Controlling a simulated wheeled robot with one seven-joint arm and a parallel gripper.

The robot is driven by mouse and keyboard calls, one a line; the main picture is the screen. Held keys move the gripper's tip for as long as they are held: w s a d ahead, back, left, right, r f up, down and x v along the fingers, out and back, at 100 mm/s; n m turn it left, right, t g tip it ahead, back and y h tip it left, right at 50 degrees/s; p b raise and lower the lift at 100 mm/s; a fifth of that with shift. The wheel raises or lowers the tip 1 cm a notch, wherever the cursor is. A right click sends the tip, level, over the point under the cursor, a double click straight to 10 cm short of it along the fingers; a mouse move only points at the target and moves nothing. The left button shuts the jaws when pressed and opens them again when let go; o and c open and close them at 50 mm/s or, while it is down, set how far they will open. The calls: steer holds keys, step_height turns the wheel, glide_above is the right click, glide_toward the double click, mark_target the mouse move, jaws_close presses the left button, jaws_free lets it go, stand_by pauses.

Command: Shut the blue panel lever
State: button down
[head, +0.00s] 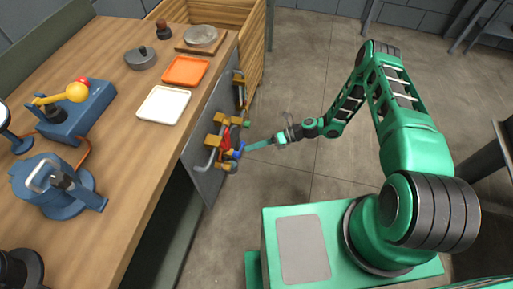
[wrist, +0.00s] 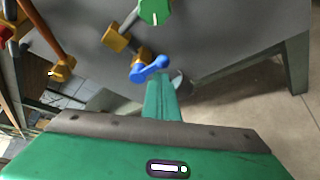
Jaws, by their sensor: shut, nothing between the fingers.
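The blue panel lever (wrist: 150,69) shows in the wrist view as a short blue bar with rounded ends, set slanting in front of the grey panel (wrist: 215,35). In the head view the panel (head: 204,183) hangs at the table's side, and the small blue lever (head: 229,154) sits among other fittings. My gripper (head: 248,146) is shut and empty, its green fingers pointing at the panel. In the wrist view the fingertips (wrist: 162,80) are just below the lever's right end. I cannot tell whether they touch it. The lever's mount is partly hidden.
A green knob (wrist: 154,11), yellow-orange blocks (wrist: 116,39) and a brown rod (wrist: 40,25) crowd the panel near the lever. The wooden table (head: 120,75) holds trays and blue devices. The floor right of the panel is open around my arm.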

steer(key=shift+w+a+r+n, duration=0.15)
steer(key=shift+w+r+n, duration=0.2)
steer(key=shift+r, duration=0.2)
steer(key=shift+w+r, duration=0.1)
steer(key=shift+w, duration=0.05)
steer(key=shift+r, duration=0.1)
steer(key=s+d, duration=0.1)
steer(key=d, duration=0.5)
steer(key=s+d+r, duration=0.1)
steer(key=s+d, duration=0.1)
steer(key=d, duration=0.4)
steer(key=shift+s+r, duration=0.25)
steer(key=shift+h, duration=0.3)
